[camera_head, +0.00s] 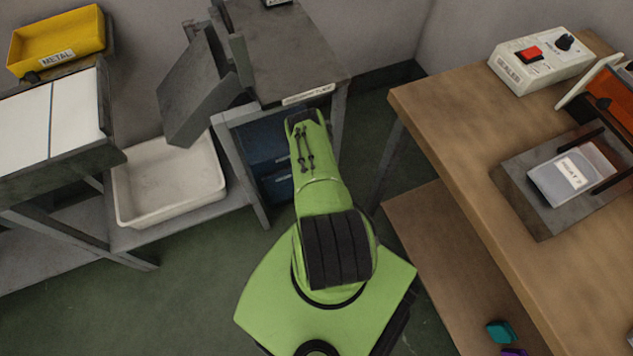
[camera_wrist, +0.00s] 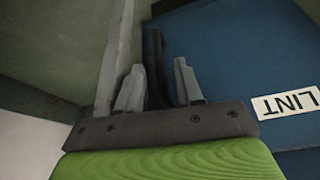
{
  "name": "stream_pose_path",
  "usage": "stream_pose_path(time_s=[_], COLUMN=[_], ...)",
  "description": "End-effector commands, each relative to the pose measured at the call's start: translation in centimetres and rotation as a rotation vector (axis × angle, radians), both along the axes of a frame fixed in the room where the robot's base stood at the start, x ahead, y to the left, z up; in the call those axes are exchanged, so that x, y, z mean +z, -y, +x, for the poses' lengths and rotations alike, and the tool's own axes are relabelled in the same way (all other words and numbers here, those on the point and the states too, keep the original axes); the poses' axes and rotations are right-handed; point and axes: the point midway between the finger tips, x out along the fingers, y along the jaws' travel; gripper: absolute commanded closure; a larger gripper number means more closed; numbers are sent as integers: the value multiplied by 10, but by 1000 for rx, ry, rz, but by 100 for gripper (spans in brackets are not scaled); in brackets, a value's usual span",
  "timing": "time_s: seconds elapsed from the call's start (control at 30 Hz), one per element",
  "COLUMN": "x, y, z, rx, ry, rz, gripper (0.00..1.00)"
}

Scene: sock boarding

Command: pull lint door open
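The lint door (camera_wrist: 235,60) is a blue panel with a white LINT label (camera_wrist: 288,104), filling the right of the wrist view. In the head view, blue panels (camera_head: 262,140) show under the grey bench, partly covered by my arm. My gripper (camera_wrist: 158,88) has its two grey fingers apart, close in front of the door. A dark upright strip (camera_wrist: 156,65) stands between the fingers, nearer the left one. It may be the door's handle or edge; contact with it is not clear. In the head view my fingertips are hidden behind my arm.
A grey bench post (camera_wrist: 117,50) rises just left of the fingers. A white tub (camera_head: 170,185) sits on a low shelf at left. A wooden table (camera_head: 465,130) stands at right with a control box (camera_head: 540,62). Green floor (camera_head: 190,290) is clear at lower left.

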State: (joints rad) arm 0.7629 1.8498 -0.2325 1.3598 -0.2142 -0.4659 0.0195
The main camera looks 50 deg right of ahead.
Motion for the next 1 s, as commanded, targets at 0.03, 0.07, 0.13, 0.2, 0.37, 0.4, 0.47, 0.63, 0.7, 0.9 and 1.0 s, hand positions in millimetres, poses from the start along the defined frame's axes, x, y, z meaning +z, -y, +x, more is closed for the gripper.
stream_pose_path(time_s=[0.03, 0.07, 0.13, 0.2, 0.37, 0.4, 0.47, 0.63, 0.7, 0.9, 1.0], x=[-4, -4, -4, -3, -3, -3, -3, -3, -3, -2, -2], y=[1, 1, 1, 1, 1, 1, 1, 1, 1, 0, -6], z=[1, 1, 1, 1, 1, 1, 1, 1, 1, 2, 3], rx=[0, 0, -1, -1, -1, 0, 0, 0, 0, -1, -7], ry=[0, 0, 0, 0, 0, 0, 0, 0, -1, 0, 1], rz=[0, 0, 0, 0, 0, 0, 0, 0, -1, 0, 1], gripper=[64, 64, 64, 64, 76, 82, 92, 100, 100, 100, 100])
